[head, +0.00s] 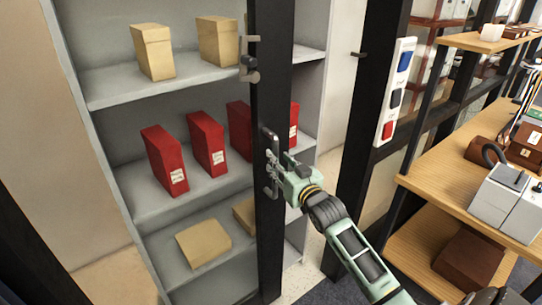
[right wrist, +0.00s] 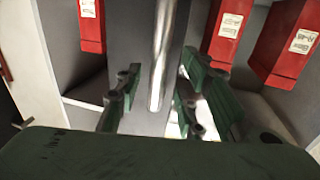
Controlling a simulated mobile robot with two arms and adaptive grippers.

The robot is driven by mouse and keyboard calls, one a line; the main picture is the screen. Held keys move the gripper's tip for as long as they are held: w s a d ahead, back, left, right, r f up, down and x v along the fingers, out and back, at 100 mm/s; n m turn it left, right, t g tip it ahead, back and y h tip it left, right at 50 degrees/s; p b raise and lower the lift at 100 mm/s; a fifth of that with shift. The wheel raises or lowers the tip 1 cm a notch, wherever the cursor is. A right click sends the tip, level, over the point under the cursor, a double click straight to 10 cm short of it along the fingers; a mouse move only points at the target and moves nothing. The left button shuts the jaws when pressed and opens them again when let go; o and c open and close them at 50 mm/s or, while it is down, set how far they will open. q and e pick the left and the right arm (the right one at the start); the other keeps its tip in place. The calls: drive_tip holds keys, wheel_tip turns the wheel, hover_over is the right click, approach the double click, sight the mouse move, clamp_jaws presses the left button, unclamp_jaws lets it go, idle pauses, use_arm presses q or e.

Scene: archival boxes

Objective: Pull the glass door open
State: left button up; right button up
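The glass door's black frame (head: 271,95) stands upright in the middle of the head view, in front of the shelves. In the picture a gap separates it from the black post (head: 362,130) to its right; how far the door stands open is hard to tell. A metal handle (head: 270,165) is on the frame; its silver bar (right wrist: 163,50) runs down the middle of the right wrist view. My right gripper (head: 279,168) is at the handle. In the wrist view its fingers (right wrist: 158,97) are apart, one each side of the bar, with visible gaps. My left gripper is not in view.
Grey shelves (head: 165,75) behind the door hold red boxes (head: 165,160) and tan boxes (head: 153,50). A white switch panel (head: 395,91) is on the post. At right, a wooden shelf unit (head: 450,190) holds a white device (head: 507,203) and brown boxes (head: 468,260), near my right arm.

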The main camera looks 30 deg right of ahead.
sight(277, 156)
drive_tip(key=shift+w+d+r, duration=0.1)
drive_tip(key=shift+w+d, duration=0.05)
drive_tip(key=shift+w, duration=0.5)
drive_tip(key=shift+w+d, duration=0.1)
drive_tip(key=shift+w, duration=0.5)
drive_tip(key=shift+w+d+p, duration=0.1)
drive_tip(key=shift+w+p, duration=0.25)
drive_tip(key=shift+w, duration=0.35)
drive_tip(key=c, duration=0.8)
clamp_jaws()
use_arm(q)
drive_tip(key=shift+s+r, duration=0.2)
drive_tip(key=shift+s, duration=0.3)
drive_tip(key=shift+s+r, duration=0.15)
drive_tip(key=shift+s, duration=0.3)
